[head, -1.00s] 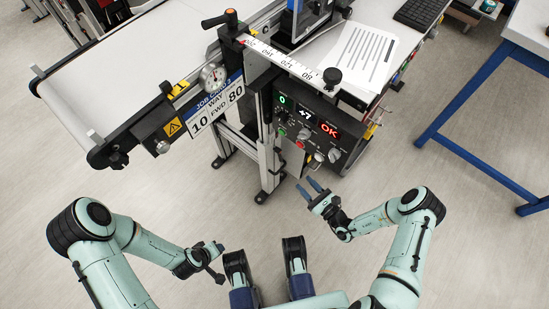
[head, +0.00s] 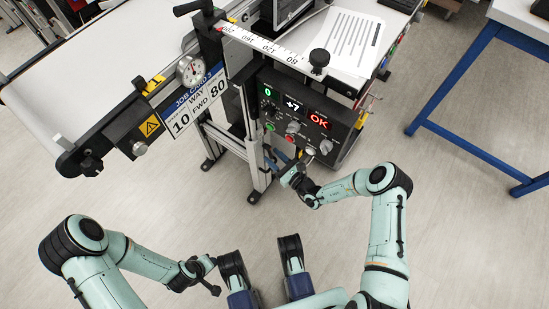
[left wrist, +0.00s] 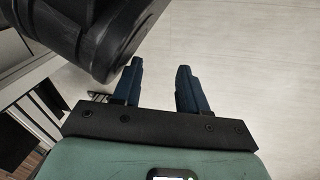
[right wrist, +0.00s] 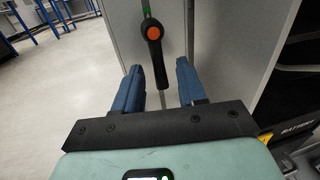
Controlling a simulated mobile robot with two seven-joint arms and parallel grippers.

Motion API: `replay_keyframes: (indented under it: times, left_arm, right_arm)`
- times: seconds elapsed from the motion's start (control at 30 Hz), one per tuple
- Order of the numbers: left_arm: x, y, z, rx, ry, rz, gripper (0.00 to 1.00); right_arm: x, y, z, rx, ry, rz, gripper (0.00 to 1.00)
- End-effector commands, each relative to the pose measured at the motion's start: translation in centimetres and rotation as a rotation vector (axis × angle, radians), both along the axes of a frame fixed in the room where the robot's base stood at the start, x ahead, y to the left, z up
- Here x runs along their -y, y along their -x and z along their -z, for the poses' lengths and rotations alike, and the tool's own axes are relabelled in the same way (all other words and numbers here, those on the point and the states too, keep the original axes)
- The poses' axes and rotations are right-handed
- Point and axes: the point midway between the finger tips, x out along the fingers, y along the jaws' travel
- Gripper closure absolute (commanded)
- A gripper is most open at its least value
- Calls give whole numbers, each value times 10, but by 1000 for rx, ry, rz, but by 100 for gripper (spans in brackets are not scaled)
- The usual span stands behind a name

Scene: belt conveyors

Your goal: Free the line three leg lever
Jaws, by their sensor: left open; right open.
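In the right wrist view a black lever (right wrist: 154,50) with an orange round button hangs down a pale upright, with a small green mark above its pivot. My right gripper (right wrist: 158,66) is open, its blue fingers pointing toward the lever. The lever's lower end shows between the fingertips, and I cannot tell how much depth separates them. In the head view my right gripper (head: 279,157) is beside the machine's leg, below the control panel (head: 305,112); I cannot make out the lever there. My left gripper (left wrist: 160,65) is open and empty, low at the left.
The belt conveyor (head: 85,70) with its job card (head: 195,100) lies ahead left. The panel's knobs and the aluminium leg (head: 257,165) are close to my right gripper. A blue-legged table (head: 455,85) stands right. The floor between is clear.

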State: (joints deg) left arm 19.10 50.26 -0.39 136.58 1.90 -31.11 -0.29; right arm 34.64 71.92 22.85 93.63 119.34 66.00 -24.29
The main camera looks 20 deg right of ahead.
Motion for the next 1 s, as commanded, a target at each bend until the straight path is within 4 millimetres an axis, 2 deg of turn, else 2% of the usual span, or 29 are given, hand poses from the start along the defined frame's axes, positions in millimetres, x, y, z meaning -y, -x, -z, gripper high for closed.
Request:
replay_keyframes:
  times: [0.13, 0.17, 0.2, 0.27, 0.3, 0.67, 1.0]
  left_arm:
    - [0, 0, 0, 0, 0, 0, 57]
    - [0, 0, 0, 0, 0, 0, 57]
    - [0, 0, 0, 0, 0, 0, 57]
    - [0, 0, 0, 0, 0, 0, 57]
    - [0, 0, 0, 0, 0, 0, 57]
    - [0, -2, -2, 8, -1, 1, 57]
    - [2, -14, -14, 49, -4, 2, 57]
  right_arm:
    - [0, 0, 0, 0, 0, 0, 59]
    - [0, 0, 0, 0, 0, 0, 66]
    - [0, 0, 0, 0, 0, 0, 79]
    - [0, 0, 0, 0, 0, 0, 99]
    - [0, 0, 0, 0, 0, -1, 100]
    - [1, 0, 0, 23, 29, -1, 100]
    - [9, -6, 0, 156, 201, 1, 100]
